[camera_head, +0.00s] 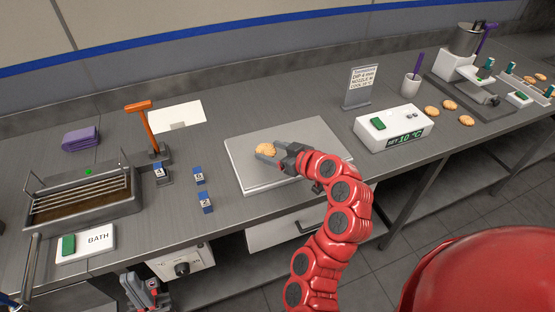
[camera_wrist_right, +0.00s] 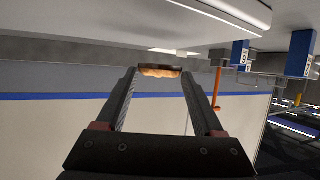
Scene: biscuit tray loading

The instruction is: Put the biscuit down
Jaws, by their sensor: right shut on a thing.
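A golden biscuit (camera_head: 266,149) is between the fingertips of my right gripper (camera_head: 268,158), over the pale square board (camera_head: 243,174). In the right wrist view the biscuit (camera_wrist_right: 160,71) sits between both fingertips of the gripper (camera_wrist_right: 158,74). That view is upside down; a dark layer lies on the biscuit's board-facing side. A gap seems to show between biscuit and board there, but its size is hard to judge. My left gripper (camera_head: 141,288) is low at the bottom left, in front of the counter, with fingers apart and empty.
A bath (camera_head: 128,206) with a rack, an orange-handled tool (camera_head: 143,124) and blue numbered blocks (camera_head: 199,175) stand left of the board.

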